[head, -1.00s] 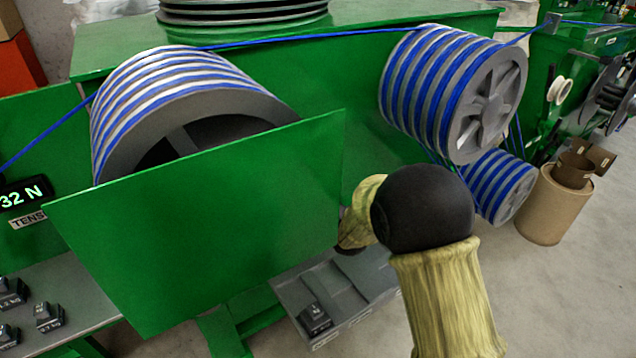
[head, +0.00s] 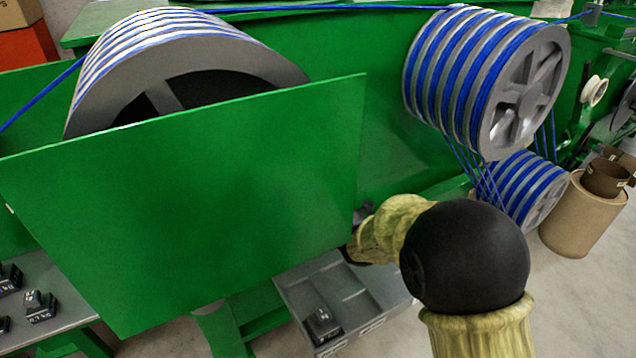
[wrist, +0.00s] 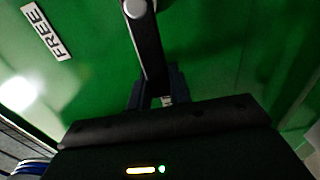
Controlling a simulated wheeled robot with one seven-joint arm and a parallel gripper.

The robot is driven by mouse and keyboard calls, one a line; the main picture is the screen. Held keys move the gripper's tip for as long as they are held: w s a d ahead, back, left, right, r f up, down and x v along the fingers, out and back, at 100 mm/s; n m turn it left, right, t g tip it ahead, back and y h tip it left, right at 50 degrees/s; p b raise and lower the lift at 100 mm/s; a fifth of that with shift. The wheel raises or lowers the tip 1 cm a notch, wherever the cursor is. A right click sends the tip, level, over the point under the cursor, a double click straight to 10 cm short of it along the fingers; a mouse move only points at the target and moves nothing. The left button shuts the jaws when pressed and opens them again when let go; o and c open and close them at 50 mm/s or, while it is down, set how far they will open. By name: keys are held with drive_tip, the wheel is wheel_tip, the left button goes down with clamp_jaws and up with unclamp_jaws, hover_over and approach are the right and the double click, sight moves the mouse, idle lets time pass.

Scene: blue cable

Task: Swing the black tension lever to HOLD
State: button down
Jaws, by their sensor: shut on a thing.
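The black tension lever (wrist: 148,45) shows in the wrist view. It runs down from a round grey pivot at the top edge to my gripper (wrist: 157,92). The dark jaws are shut on the lever's lower end, one on each side of it. A white FREE label (wrist: 46,32) is on the green panel to the left of the lever. No HOLD label shows. In the head view my arm hides the lever, and the gripper cannot be made out clearly beside the green guard.
A large green guard plate (head: 190,210) stands left of my arm. Blue cable wraps the left drum (head: 180,45), the right drum (head: 480,80) and a lower drum (head: 525,190). A grey tray (head: 370,290) with a black block lies below. A brown barrel (head: 580,215) stands at right.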

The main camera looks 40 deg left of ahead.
drive_tip(key=shift+f, duration=0.2)
drive_tip(key=c, duration=1.3)
unclamp_jaws()
drive_tip(key=shift+r, duration=0.1)
drive_tip(key=shift+d, duration=0.15)
drive_tip(key=p+v, duration=0.1)
drive_tip(key=v, duration=1.6)
drive_tip(key=shift+s+d+p, duration=0.1)
drive_tip(key=shift+p, duration=0.3)
